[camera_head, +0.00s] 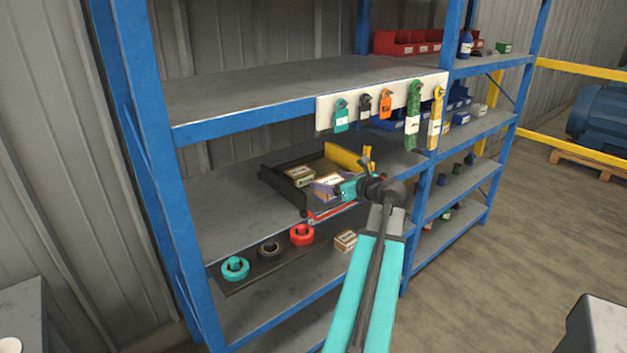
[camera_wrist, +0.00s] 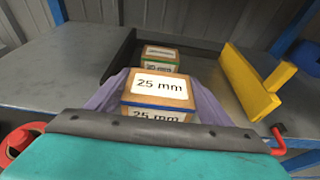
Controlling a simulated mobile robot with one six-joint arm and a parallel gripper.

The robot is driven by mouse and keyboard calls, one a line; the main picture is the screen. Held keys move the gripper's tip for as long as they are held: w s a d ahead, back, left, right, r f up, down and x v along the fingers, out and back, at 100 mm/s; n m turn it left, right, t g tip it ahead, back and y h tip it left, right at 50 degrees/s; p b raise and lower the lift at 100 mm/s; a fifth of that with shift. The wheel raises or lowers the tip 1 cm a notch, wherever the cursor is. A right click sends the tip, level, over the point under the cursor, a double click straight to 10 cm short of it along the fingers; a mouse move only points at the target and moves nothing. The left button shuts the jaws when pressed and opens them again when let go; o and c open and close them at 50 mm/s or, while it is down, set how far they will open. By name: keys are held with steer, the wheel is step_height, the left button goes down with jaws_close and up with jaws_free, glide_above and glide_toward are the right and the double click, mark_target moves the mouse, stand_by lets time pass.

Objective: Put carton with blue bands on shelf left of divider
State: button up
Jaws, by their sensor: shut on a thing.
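My gripper (camera_head: 327,189), with purple fingers, is shut on a carton marked "25 mm" (camera_wrist: 160,92); in the head view the carton (camera_head: 329,182) sits between the fingers. Its lower face shows a bluish edge, partly hidden by my gripper (camera_wrist: 160,105). The carton is over a dark tray on the middle shelf (camera_head: 225,205), left of the yellow divider (camera_wrist: 262,85), apart from it. The divider (camera_head: 346,156) also shows in the head view. I cannot tell whether the carton touches the tray floor.
A carton with green bands (camera_wrist: 157,62) stands just behind the held one in the tray. Tags hang from a white board (camera_head: 362,90) above.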

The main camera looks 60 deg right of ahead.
steer(key=w+d, duration=0.1)
steer(key=w, duration=0.1)
steer(key=w+p, duration=0.1)
steer(key=w, duration=0.2)
steer(key=w+d, duration=0.1)
steer(key=w, duration=0.2)
steer(key=shift+w+d, duration=0.1)
steer(key=shift+d, duration=0.25)
steer(key=shift+f, duration=0.15)
steer(key=shift+f+p, duration=0.45)
steer(key=shift+f, duration=1.15)
steer(key=shift+f, duration=0.1)
steer(key=o, duration=1.2)
steer(key=b+v, duration=0.1)
steer(key=v, duration=1.1)
steer(key=shift+b, duration=0.3)
